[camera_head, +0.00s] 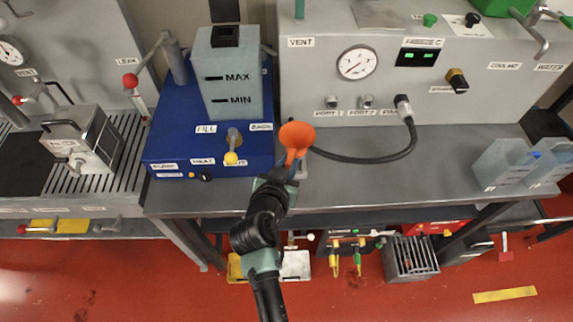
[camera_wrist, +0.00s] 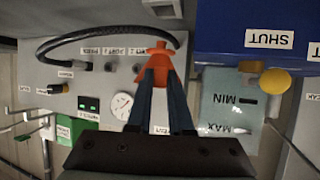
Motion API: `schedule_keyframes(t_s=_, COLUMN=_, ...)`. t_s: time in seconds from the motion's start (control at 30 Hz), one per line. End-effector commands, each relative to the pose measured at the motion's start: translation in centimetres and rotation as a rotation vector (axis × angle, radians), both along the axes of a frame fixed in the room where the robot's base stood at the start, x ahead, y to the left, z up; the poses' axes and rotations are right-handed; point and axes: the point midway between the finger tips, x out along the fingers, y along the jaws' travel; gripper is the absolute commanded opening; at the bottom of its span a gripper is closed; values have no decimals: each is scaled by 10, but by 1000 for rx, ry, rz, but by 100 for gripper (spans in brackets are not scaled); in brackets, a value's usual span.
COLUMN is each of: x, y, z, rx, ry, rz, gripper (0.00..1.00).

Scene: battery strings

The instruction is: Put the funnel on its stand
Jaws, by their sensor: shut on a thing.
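The orange funnel (camera_head: 297,137) is in my gripper (camera_head: 291,164), above the front of the grey bench, just right of the blue unit. Its wide mouth is up in the head view. In the wrist view the funnel (camera_wrist: 158,62) shows between the two fingertips of my gripper (camera_wrist: 160,76), which are shut on it. A small grey piece shows beside the fingers in the head view, partly hidden by them. I cannot tell whether it is the funnel's stand, and no stand shows clearly elsewhere.
The blue unit (camera_head: 160,130) carries a grey tank (camera_head: 231,85) with a yellow-knobbed valve (camera_head: 231,158) close left of the funnel. A black hose (camera_head: 385,158) curves over the bench to the right. Clear containers (camera_head: 502,165) stand at the right. Bare bench top (camera_head: 430,185) lies between.

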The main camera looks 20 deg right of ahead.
Motion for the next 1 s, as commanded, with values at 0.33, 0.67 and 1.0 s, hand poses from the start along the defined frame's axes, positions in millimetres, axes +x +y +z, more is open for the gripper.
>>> schedule_keyframes(t_s=0.33, x=0, y=0, z=0, rx=-2, ry=-2, rz=0, gripper=0)
schedule_keyframes(t_s=0.67, x=0, y=1, z=-20, rx=-3, ry=-2, rz=1, gripper=0)
schedule_keyframes(t_s=1.0, x=0, y=1, z=-43, rx=-3, ry=-2, rz=2, gripper=0)
